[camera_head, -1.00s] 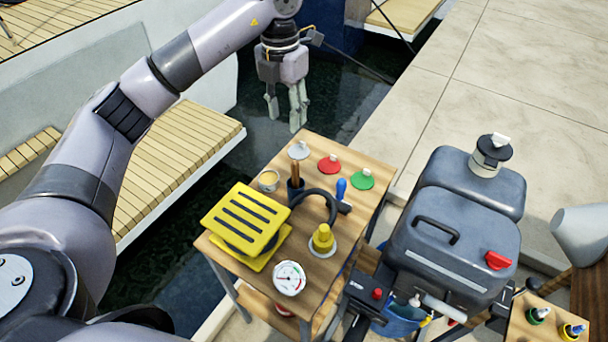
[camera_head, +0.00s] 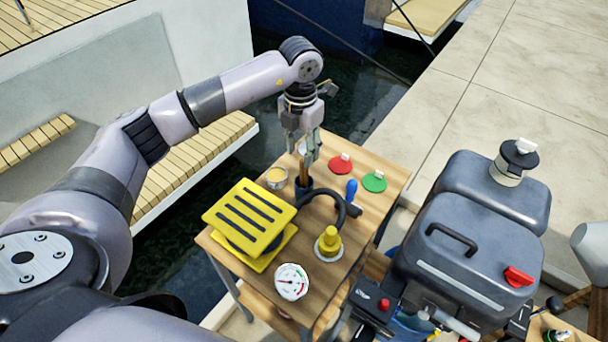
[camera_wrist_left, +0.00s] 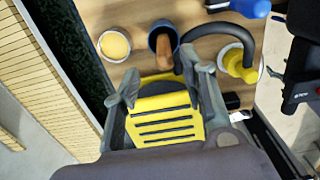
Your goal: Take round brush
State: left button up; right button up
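A brown handle (camera_head: 304,167) stands upright in a dark blue cup (camera_head: 303,187) on the wooden table. It may be the round brush; its lower end is hidden in the cup. The handle (camera_wrist_left: 164,55) and cup (camera_wrist_left: 154,38) also show in the left wrist view. My left gripper (camera_head: 305,158) hangs over the table, just above the cup, with its fingers close to the handle's top. In the left wrist view the gripper (camera_wrist_left: 160,68) is open, fingers apart and empty.
A tin (camera_head: 277,178) stands left of the cup, a yellow slotted block (camera_head: 248,216) in front. A black curved hose (camera_head: 342,205), yellow-topped fitting (camera_head: 328,243) and gauge (camera_head: 292,282) crowd the table. Red (camera_head: 341,164) and green (camera_head: 374,181) discs lie right. A grey tank (camera_head: 470,240) stands beside the table.

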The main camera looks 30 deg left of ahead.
aim_at(302, 158)
pick_arm(q)
notch_tip(302, 158, down, 2)
jog(key=shift+w, duration=0.1)
jog(key=shift+d+f+p, duration=0.15)
jog(key=shift+f+p, duration=0.35)
jog(key=f, duration=0.1)
jog(key=f+p, duration=0.1)
jog(key=f, duration=0.1)
jog(key=shift+d+f, duration=0.25)
jog(key=shift+f, duration=0.05)
jog(key=shift+f+p, duration=0.3)
jog(key=shift+f, duration=0.2)
grip_shut()
